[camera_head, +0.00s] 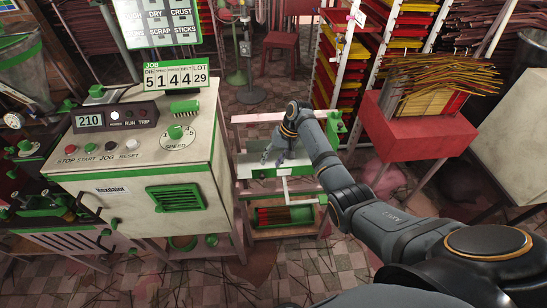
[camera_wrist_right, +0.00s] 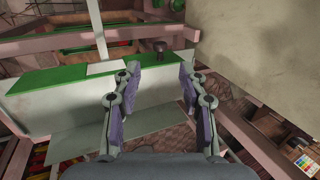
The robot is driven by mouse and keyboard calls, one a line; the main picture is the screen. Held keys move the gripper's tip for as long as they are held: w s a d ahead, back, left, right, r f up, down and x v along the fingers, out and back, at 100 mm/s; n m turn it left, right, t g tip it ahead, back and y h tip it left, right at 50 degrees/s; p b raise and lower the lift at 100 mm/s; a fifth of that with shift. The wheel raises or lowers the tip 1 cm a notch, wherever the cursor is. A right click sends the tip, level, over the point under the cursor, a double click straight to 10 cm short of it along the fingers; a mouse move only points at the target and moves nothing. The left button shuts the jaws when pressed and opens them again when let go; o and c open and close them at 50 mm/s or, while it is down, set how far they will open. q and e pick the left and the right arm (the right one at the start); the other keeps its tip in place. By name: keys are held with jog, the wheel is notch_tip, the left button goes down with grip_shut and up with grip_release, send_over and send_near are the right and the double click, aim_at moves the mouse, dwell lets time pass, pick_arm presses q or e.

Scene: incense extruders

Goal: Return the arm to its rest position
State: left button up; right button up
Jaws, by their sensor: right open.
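My right arm reaches in from the lower right of the head view. Its gripper (camera_head: 276,150) is over the green-and-white bench (camera_head: 262,172) beside the extruder machine. In the right wrist view the gripper (camera_wrist_right: 157,82) has its two fingers apart, with nothing between them. The bench's white front and green top (camera_wrist_right: 50,78) lie beyond the fingertips; I cannot tell whether they touch. My left gripper is not in either view.
The extruder machine (camera_head: 140,160) with its control panel stands close on the left. A red block (camera_head: 410,128) bearing incense sticks (camera_head: 440,80) stands right of my arm. Racks of yellow and red trays (camera_head: 345,70) stand behind. Checkered floor (camera_head: 320,265) shows in front.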

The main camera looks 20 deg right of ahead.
jog(key=shift+d+r, duration=0.3)
jog(key=shift+r, duration=0.35)
